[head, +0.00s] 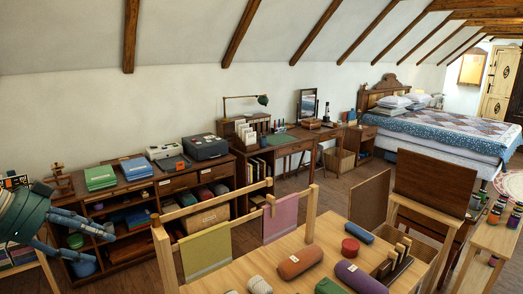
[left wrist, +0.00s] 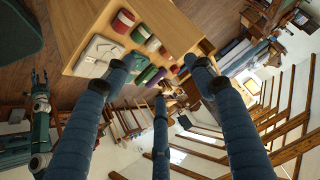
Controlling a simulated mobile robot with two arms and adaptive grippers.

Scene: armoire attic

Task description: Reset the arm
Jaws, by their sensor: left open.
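My left gripper (head: 98,245) is at the lower left edge of the head view, with a dark green palm and blue segmented fingers pointing right. Its fingers are spread and empty, in front of the low wooden shelf unit. In the left wrist view the open left gripper (left wrist: 155,72) shows three blue fingers apart, with nothing between them. A green and grey arm at the left of that view looks like my right arm, with its gripper (left wrist: 39,78) small and its jaws unclear. The right gripper does not show in the head view.
A light wooden table (head: 240,273) with several coloured rolls stands in front. The shelf unit (head: 128,188) with folders and boxes is along the wall. A desk (head: 290,146) and a bed (head: 440,128) stand farther back. Floor shows between the table and the furniture.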

